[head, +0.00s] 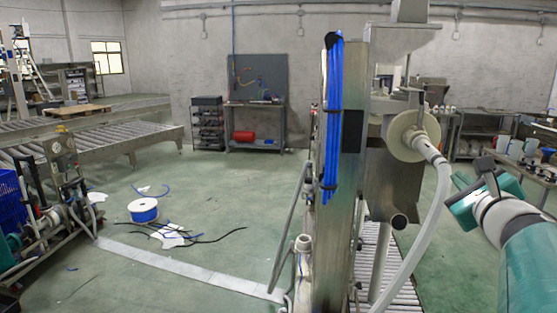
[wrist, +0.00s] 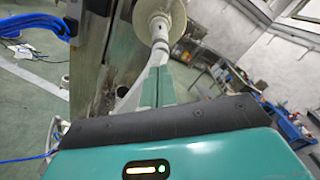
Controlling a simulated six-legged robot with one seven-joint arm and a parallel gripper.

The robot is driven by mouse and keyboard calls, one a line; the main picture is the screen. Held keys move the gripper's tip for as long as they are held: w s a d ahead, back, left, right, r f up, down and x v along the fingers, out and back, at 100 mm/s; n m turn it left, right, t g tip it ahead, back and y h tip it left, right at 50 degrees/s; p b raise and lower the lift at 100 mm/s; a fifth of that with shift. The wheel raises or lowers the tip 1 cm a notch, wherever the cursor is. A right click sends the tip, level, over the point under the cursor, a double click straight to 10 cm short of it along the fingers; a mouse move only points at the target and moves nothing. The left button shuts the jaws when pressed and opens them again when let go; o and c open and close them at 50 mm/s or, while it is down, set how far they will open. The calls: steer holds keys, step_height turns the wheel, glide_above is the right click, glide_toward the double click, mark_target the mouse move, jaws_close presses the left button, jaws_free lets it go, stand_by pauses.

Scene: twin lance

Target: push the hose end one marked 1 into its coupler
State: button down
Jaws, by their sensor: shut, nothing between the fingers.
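A pale grey hose (head: 437,210) hangs in a curve from a light fitting at a round cream flange (head: 405,137) on the steel machine. In the wrist view the flange (wrist: 158,10) is at the top, with the hose's banded upper end (wrist: 160,44) below it. I cannot read a number 1 or tell how far the hose end sits in its coupler. My gripper (wrist: 157,80) is shut and empty, its teal fingers together and pointing at the hose's upper end. In the head view my gripper (head: 462,190) is right of the hose, apart from it.
Blue hoses (head: 332,120) hang on the steel post left of the flange. Benches with containers (head: 500,140) stand behind at the right. A hose reel (head: 143,210) and loose cables lie on the floor at left.

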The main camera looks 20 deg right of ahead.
mark_target(442, 164)
steer(key=x, duration=0.4)
steer(key=shift+a+r, duration=0.1)
steer(key=shift+a, duration=0.1)
steer(key=shift+w+d, duration=0.45)
steer(key=shift+w, duration=0.1)
steer(key=shift+w+d, duration=0.1)
steer(key=shift+w, duration=0.1)
steer(key=shift+w+d, duration=0.1)
steer(key=shift+w, duration=0.2)
